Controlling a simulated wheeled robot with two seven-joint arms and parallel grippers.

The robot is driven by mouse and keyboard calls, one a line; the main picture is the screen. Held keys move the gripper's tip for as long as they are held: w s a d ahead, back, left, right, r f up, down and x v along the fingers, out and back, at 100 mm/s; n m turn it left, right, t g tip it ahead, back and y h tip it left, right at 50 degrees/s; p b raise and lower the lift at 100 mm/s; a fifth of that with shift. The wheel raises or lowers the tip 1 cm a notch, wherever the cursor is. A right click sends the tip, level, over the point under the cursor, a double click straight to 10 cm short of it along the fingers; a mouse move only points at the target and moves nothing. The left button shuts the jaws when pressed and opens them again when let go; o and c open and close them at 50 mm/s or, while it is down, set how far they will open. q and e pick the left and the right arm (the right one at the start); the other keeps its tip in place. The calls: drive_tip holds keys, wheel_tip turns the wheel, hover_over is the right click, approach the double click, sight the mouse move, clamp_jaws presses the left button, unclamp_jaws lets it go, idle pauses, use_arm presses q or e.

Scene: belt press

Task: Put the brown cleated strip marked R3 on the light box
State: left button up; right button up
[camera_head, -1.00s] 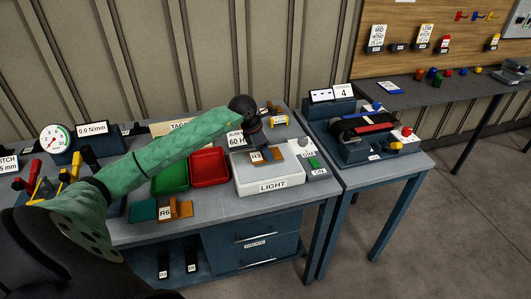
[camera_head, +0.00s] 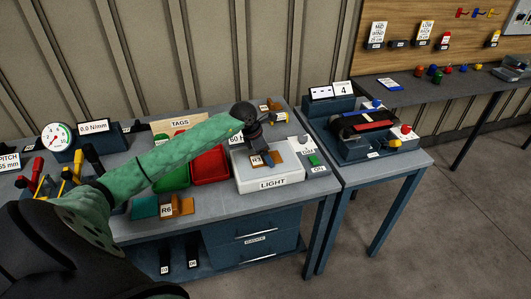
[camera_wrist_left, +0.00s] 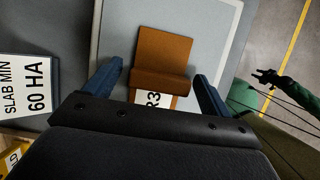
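The brown cleated strip (camera_head: 277,158) marked R3 lies on the light box (camera_head: 285,178). In the left wrist view the strip (camera_wrist_left: 163,48) lies flat on the pale top of the box (camera_wrist_left: 117,25), its raised cleat crossing it above the R3 label. My left gripper (camera_head: 258,148) is low over the box; in the wrist view its blue fingers (camera_wrist_left: 158,72) stand open on either side of the strip, with gaps. A small green arm with a dark hand (camera_wrist_left: 268,78) shows at the right of the wrist view, perhaps my right one; its finger state is unclear.
Left of the box are a red tray (camera_head: 211,168), a green tray (camera_head: 170,180) and a strip marked R6 (camera_head: 180,206). A slab sign (camera_wrist_left: 25,98) stands close to the box. The belt press (camera_head: 365,130) is on the table to the right.

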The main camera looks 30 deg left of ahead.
use_arm(q)
drive_tip(key=shift+r, duration=0.1)
use_arm(e)
drive_tip(key=shift+s+d, duration=0.1)
use_arm(q)
drive_tip(key=shift+a+r, duration=0.15)
drive_tip(key=shift+r, duration=0.15)
drive_tip(key=shift+b+v, duration=0.5)
drive_tip(key=shift+v, duration=0.25)
drive_tip(key=b+v, duration=0.3)
drive_tip(key=v, duration=0.7)
use_arm(e)
drive_tip(key=w+a+r, duration=0.3)
drive_tip(key=r, duration=0.5)
drive_tip(key=shift+a+r+g, duration=0.2)
drive_tip(key=shift+r+g, duration=0.2)
use_arm(q)
drive_tip(key=shift+f, duration=0.1)
